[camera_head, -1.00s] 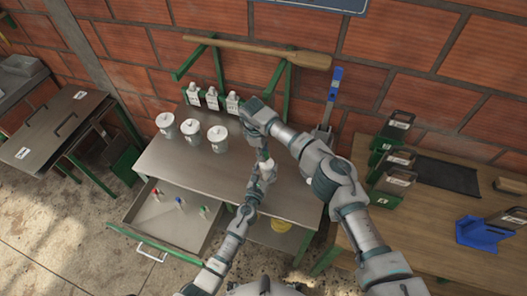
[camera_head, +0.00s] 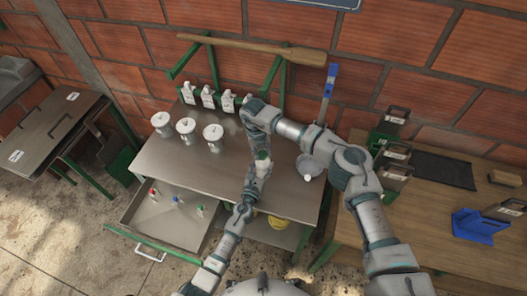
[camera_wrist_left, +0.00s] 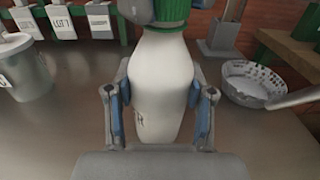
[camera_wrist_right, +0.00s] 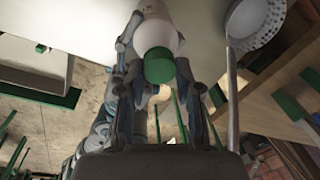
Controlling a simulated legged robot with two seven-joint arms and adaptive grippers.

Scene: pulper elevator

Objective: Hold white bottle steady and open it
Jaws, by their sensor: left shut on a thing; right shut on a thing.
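The white bottle (camera_wrist_left: 160,85) stands roughly upright between the fingers of my left gripper (camera_wrist_left: 160,100), which is shut on its body. Its green cap (camera_wrist_right: 160,66) sits on the neck in the right wrist view. My right gripper (camera_wrist_right: 158,78) is shut on the cap, with one finger on each side. In the head view the cap (camera_head: 262,155) shows small between the two grippers, above the steel table (camera_head: 170,165). The left gripper partly covers the bottle's sides.
Three lidded grey-white pots (camera_head: 186,130) and several white labelled bottles (camera_head: 208,97) stand left of and behind my grippers. A perforated bowl (camera_wrist_left: 255,82) is close on the right. An open drawer (camera_head: 165,225) holds several small colour-capped items. A wooden table (camera_head: 470,225) stands right.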

